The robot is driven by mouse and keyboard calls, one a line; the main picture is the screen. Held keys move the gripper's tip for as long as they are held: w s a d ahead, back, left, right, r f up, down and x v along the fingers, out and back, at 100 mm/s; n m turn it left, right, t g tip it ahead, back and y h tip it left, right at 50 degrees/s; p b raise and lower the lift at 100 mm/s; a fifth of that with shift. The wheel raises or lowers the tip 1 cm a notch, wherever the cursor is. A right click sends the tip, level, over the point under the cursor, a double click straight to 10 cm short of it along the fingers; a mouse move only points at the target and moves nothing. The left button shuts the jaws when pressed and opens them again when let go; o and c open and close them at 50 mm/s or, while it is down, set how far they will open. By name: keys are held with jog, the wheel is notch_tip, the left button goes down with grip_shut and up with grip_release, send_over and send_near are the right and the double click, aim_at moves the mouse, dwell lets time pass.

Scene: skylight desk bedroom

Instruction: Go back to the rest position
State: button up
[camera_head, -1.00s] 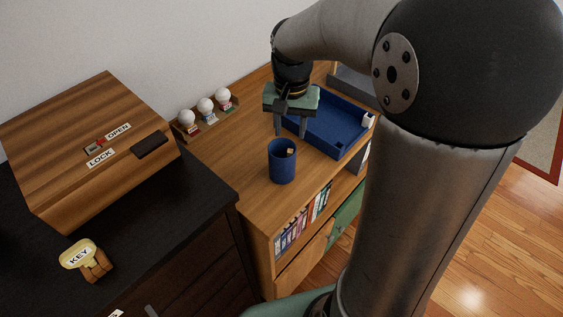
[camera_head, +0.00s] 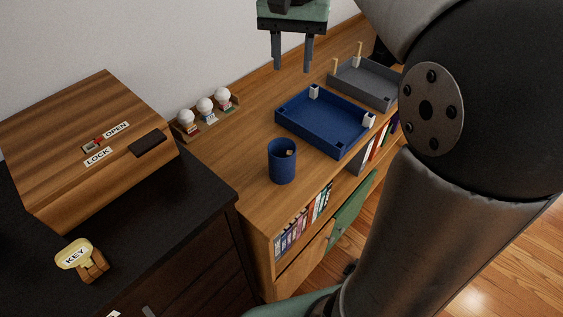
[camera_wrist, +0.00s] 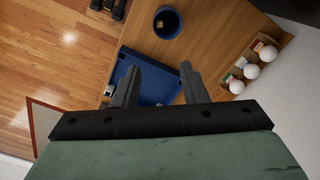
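My gripper (camera_head: 292,68) is raised above the back of the wooden shelf unit, near the wall, with its fingers pointing down. Its two fingers are apart with nothing between them; the wrist view also shows the open fingers (camera_wrist: 160,88). Below it on the shelf top (camera_head: 240,163) stand a blue cup (camera_head: 282,164) with a small light piece inside, and a blue tray (camera_head: 322,122) with small white and dark blocks at its corners. The gripper touches none of them.
A small rack (camera_head: 206,118) with several white round-topped items stands by the wall. A grey tray (camera_head: 368,84) lies behind the blue one. At left, a wooden box (camera_head: 88,150) with OPEN and LOCK labels and a KEY-tagged piece (camera_head: 78,258) sit on the dark cabinet (camera_head: 150,225).

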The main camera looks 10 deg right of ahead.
dwell(0.5)
jog(key=s+f+n, duration=0.4)
jog(key=s+f, duration=1.4)
jog(key=f, duration=0.2)
jog(key=shift+s+f+n+t, duration=0.2)
jog(key=shift+f+n+t, duration=0.1)
jog(key=shift+n+t, duration=0.1)
